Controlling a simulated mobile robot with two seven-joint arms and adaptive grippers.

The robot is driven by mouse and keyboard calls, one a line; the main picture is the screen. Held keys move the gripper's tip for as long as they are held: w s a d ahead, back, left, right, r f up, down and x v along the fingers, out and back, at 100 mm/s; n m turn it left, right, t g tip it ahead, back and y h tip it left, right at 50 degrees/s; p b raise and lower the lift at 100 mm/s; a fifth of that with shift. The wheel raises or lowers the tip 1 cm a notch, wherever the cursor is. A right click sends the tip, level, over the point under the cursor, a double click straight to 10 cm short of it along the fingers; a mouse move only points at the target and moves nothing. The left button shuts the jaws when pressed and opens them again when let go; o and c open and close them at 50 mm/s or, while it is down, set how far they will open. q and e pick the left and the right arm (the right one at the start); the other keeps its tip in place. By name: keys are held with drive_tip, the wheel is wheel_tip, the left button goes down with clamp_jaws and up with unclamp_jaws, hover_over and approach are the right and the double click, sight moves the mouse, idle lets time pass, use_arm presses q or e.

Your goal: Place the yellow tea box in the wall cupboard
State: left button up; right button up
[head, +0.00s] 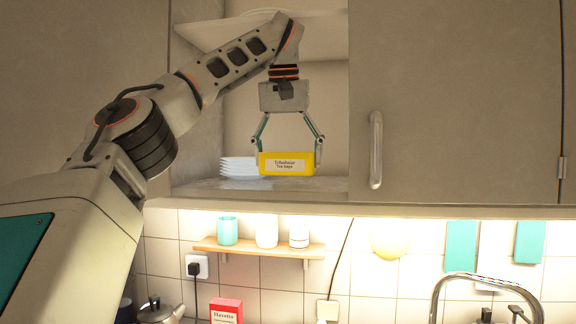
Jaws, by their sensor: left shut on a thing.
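The yellow tea box (301,168) has a white label and is in the open bay of the wall cupboard (201,189), close above or on its lower shelf; I cannot tell whether it touches. My left gripper (288,158) points down from above and is shut on the tea box, with one finger at each end. The box looks roughly level. My right gripper is not in view.
A stack of white plates (239,167) stands just left of the tea box. An upper shelf (255,29) is above my wrist. A closed door with a handle (376,150) bounds the bay on the right. Below are a cup shelf (290,251), red box (226,310), kettle (156,312) and tap (470,278).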

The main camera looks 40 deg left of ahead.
use_arm(q)
drive_tip(key=f, duration=0.2)
drive_tip(key=shift+a+f, duration=0.2)
drive_tip(key=shift+f, duration=0.1)
drive_tip(key=shift+d, duration=0.15)
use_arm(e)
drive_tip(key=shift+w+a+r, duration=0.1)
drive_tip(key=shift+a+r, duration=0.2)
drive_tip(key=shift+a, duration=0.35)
use_arm(q)
drive_tip(key=shift+f, duration=0.15)
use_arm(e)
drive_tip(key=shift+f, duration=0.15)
use_arm(q)
drive_tip(key=o, duration=1.2)
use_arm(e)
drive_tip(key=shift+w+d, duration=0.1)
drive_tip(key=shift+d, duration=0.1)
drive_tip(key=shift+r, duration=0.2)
